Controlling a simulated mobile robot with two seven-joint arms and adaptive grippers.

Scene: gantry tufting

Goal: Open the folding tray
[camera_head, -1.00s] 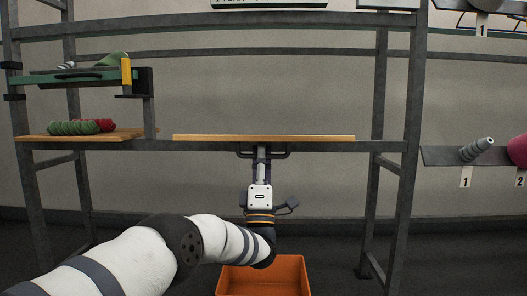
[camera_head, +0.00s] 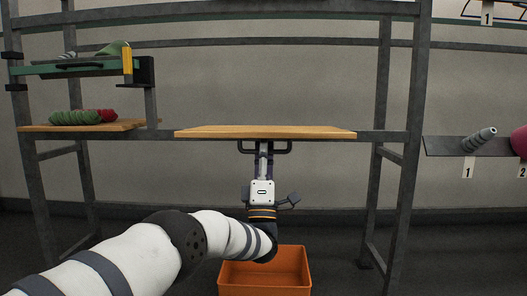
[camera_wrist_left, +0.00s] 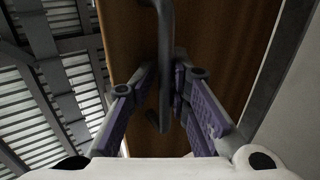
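The folding tray (camera_head: 265,132) is a wooden board at the middle of the grey frame. It lies about level, and its top shows as a thin strip. A dark bar handle (camera_head: 284,148) is under its front part; the handle also shows in the left wrist view (camera_wrist_left: 166,40). My left gripper (camera_head: 263,150) reaches up from below to the handle. In the left wrist view its purple-padded fingers (camera_wrist_left: 165,80) close in on both sides of the bar, against the brown underside of the board. My right gripper is not in view.
An orange bin (camera_head: 265,273) stands on the floor below my left gripper. A wooden shelf (camera_head: 140,124) with green and red yarn and a green tray (camera_head: 75,69) are at left. A grey ledge (camera_head: 445,146) with cones is at right. Frame posts flank the tray.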

